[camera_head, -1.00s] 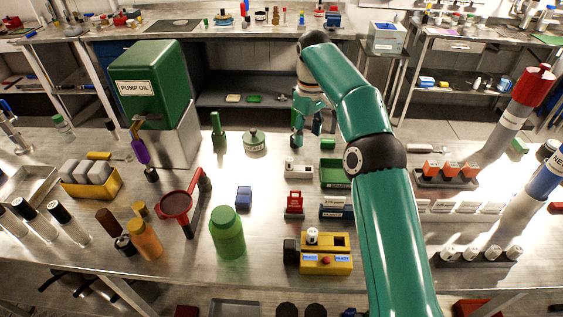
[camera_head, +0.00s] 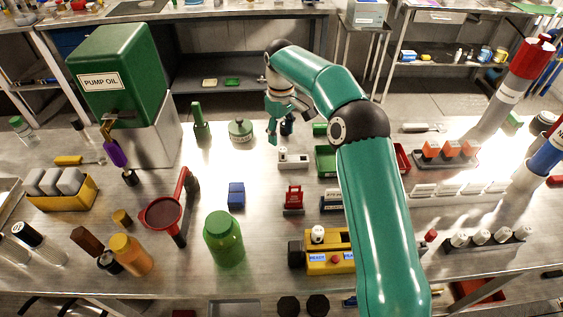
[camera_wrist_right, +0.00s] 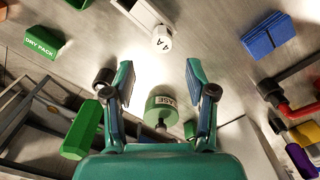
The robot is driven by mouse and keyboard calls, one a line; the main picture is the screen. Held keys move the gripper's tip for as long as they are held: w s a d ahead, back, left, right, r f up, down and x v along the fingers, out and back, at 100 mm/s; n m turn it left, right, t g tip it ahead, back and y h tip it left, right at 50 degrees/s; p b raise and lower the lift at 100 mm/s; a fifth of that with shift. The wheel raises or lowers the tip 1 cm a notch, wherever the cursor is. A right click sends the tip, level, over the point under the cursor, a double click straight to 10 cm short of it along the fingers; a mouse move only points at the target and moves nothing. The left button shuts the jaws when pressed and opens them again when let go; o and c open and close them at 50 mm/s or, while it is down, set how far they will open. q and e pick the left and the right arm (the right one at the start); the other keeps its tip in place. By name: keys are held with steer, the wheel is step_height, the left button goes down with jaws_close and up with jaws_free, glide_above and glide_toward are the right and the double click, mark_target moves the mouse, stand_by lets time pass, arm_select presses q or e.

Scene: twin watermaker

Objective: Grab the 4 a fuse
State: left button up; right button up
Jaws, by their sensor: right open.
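The 4 A fuse is a short white cylinder marked "4 A" (camera_wrist_right: 162,40). It sits at the end of a white holder (camera_wrist_right: 143,12) lying on the metal bench. In the head view the holder (camera_head: 293,160) is in the middle of the bench, with the fuse (camera_head: 282,151) at its left end. My right gripper (camera_head: 281,132) is just behind the holder, above the bench. In the right wrist view its two fingers (camera_wrist_right: 160,80) are spread apart with nothing between their tips, and the fuse is beyond them. My left gripper is out of view.
A green grease jar (camera_head: 240,130) stands left of my right gripper. A green "DRY PACK" box (camera_wrist_right: 40,42) and a blue block (camera_wrist_right: 264,36) lie near the holder. A green tray (camera_head: 326,160) is to its right, a red lock-like piece (camera_head: 293,199) in front.

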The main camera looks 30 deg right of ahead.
mark_target(282, 149)
steer(key=shift+s+d+f, duration=0.1)
steer(key=shift+s+f, duration=0.15)
steer(key=shift+f, duration=0.5)
steer(key=f, duration=0.2)
steer(key=f+p, duration=0.1)
steer(key=f, duration=0.1)
steer(key=shift+s+f, duration=0.1)
steer(key=shift+s, duration=0.25)
steer(key=shift+w+f, duration=0.1)
steer(key=shift+f, duration=0.6)
jaws_close()
steer(key=shift+r, duration=0.2)
